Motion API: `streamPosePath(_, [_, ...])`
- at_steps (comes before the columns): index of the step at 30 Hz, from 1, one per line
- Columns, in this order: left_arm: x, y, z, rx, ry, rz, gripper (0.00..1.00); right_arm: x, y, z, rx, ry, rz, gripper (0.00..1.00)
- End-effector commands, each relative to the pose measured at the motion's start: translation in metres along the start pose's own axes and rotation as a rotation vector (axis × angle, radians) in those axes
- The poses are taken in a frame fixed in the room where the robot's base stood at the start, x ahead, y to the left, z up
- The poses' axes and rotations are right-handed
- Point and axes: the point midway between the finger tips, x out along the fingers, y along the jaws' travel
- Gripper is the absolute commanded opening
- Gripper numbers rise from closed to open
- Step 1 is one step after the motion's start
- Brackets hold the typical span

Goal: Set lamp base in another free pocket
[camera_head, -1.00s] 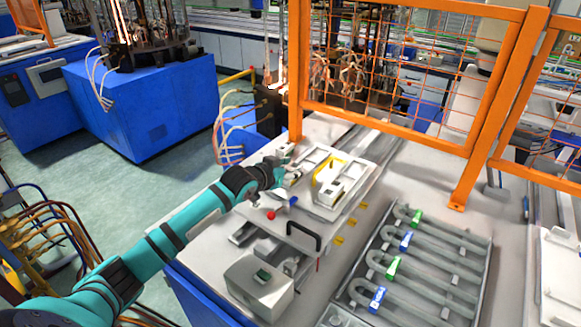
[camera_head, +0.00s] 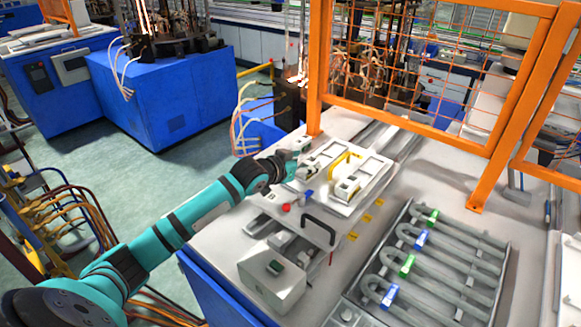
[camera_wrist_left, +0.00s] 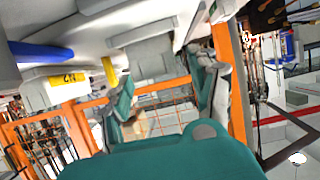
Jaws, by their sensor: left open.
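A white fixture plate (camera_head: 375,181) with pockets lies on the bench in the head view. A white block with a dark mark (camera_head: 347,188), perhaps a lamp base, sits on its near part. Another white block (camera_head: 309,172) is at its left end, beside my left gripper (camera_head: 293,163). A yellow bracket (camera_head: 345,160) stands between them. In the left wrist view my left gripper (camera_wrist_left: 165,95) is open, with its teal fingers apart and nothing clearly between them. A white part with a yellow label (camera_wrist_left: 66,80) is at upper left there. My right gripper is not seen.
An orange mesh guard (camera_head: 425,70) stands behind the bench. A grey tray of U-shaped tubes (camera_head: 350,315) with blue and green tags is at right. A black handle (camera_head: 320,228), red button (camera_head: 286,207) and grey box (camera_head: 272,275) are in front of the fixture.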

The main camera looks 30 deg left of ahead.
Motion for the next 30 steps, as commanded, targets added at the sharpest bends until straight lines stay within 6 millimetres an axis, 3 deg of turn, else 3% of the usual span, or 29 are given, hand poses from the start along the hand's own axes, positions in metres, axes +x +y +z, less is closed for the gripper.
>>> streamPosePath(6, [-0.049,0.0,0.003,0.005,0.0,0.0,0.61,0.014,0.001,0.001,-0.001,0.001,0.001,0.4])
streamPosePath(13, [-0.087,-0.001,0.003,0.002,-0.001,-0.001,0.61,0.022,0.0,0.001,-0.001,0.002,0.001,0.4])
streamPosePath(18, [-0.098,0.0,0.0,0.002,0.001,0.0,0.61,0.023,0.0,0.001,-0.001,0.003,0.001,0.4])
streamPosePath(30, [-0.099,0.0,-0.001,0.001,0.001,0.0,0.61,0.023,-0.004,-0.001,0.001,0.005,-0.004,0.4])
